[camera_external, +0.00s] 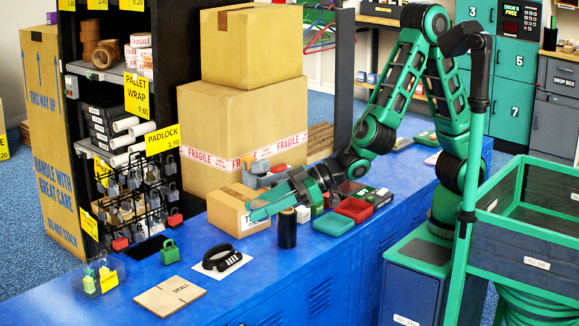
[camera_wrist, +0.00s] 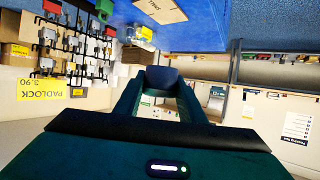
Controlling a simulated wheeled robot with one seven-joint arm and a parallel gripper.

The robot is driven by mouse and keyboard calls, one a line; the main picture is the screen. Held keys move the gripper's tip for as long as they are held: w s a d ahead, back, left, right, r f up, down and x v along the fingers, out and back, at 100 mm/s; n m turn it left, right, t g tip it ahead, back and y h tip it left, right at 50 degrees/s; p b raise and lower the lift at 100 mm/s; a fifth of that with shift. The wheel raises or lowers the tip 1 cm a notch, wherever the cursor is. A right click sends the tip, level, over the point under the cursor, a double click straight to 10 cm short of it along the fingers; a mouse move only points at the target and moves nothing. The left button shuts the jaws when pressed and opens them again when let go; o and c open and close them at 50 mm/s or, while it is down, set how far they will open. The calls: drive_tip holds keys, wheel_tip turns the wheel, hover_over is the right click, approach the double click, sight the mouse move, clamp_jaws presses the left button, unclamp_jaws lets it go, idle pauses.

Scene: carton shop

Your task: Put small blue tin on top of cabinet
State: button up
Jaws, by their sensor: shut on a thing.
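My gripper (camera_external: 256,207) reaches left over the blue counter, in front of a small carton. Its teal fingers also show in the wrist view (camera_wrist: 160,82), shut on a small dark blue thing, likely the blue tin (camera_wrist: 163,77), at the fingertips. In the external view the tin cannot be made out clearly against the fingers. The long blue cabinet (camera_external: 318,296) with louvred doors forms the counter under the goods. Teal numbered lockers (camera_external: 513,62) and a grey drop box cabinet (camera_external: 553,105) stand at the back right. I cannot tell which is the task's cabinet.
Large cartons (camera_external: 245,130) stand behind the gripper. A black cylinder (camera_external: 287,230) stands just beside it, near red and teal trays (camera_external: 354,209). A padlock rack (camera_external: 130,205) stands far left.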

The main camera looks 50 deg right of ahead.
drive_tip(key=w+d+f+m+t+h, duration=0.25)
drive_tip(key=w+d+m+h, duration=0.25)
drive_tip(key=w+d, duration=0.85)
drive_tip(key=w+d+f+m+t+h, duration=0.1)
drive_tip(key=w+d+m+t+h, duration=0.3)
drive_tip(key=w+d, duration=0.9)
drive_tip(key=w+d+m+g+h, duration=0.15)
drive_tip(key=d+m+h, duration=0.25)
drive_tip(key=d, duration=0.8)
drive_tip(key=w+d+m+g+h, duration=0.1)
drive_tip(key=w+d+m+h, duration=0.25)
drive_tip(key=d, duration=0.85)
drive_tip(key=s+d+r+m+g+h, duration=0.1)
drive_tip(key=s+d+m+g+h, duration=0.2)
drive_tip(key=d, duration=0.7)
drive_tip(key=s+d+r+m+g+h, duration=0.2)
drive_tip(key=s+d+m+g, duration=0.15)
drive_tip(key=d, duration=0.65)
drive_tip(key=s+d+r+m+g+h, duration=0.1)
drive_tip(key=s+d+m+g+h, duration=0.2)
drive_tip(key=d, duration=0.8)
hover_over(385, 168)
drive_tip(key=shift+t, duration=0.35)
wheel_tip(385, 168, down, 18)
drive_tip(key=shift+d+f, duration=0.1)
drive_tip(key=shift+f, duration=1.9)
